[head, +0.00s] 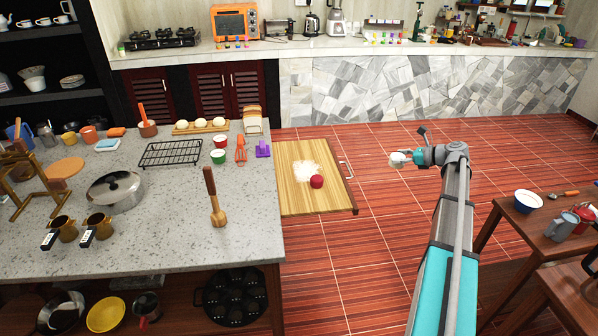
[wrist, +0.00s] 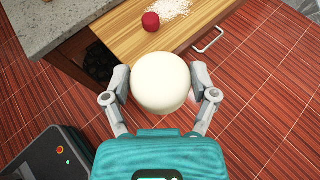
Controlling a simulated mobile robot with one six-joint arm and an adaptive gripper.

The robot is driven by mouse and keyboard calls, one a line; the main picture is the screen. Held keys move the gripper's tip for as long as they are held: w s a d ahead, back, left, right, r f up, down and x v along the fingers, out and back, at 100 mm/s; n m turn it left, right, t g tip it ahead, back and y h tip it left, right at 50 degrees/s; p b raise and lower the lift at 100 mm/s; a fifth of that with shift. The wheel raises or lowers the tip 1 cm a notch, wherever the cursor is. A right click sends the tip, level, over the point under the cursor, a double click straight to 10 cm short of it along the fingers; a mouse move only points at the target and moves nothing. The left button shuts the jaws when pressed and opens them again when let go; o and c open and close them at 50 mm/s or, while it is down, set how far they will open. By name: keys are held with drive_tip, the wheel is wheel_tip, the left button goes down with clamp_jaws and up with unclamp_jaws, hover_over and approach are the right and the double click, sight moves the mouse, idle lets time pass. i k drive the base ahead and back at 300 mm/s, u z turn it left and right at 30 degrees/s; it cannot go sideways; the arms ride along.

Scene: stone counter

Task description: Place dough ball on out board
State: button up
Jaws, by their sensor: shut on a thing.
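My gripper (head: 405,158) is shut on a round white dough ball (wrist: 161,82), one finger on each side of it in the wrist view. In the head view the dough ball (head: 396,160) is small and partly hidden by the gripper. The pulled-out wooden board (head: 298,196) juts from the right side of the stone counter. It bears a patch of white flour (head: 306,171) and a small dark red round thing (head: 317,181). In the wrist view the board (wrist: 118,25) lies beyond the ball. The gripper is to the right of the board in the head view.
A wooden table (head: 540,225) stands at right. Red floor lies between.

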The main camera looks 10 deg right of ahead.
sight(308, 156)
drive_tip(key=u, duration=0.75)
drive_tip(key=i, duration=1.05)
drive_tip(key=z, duration=0.35)
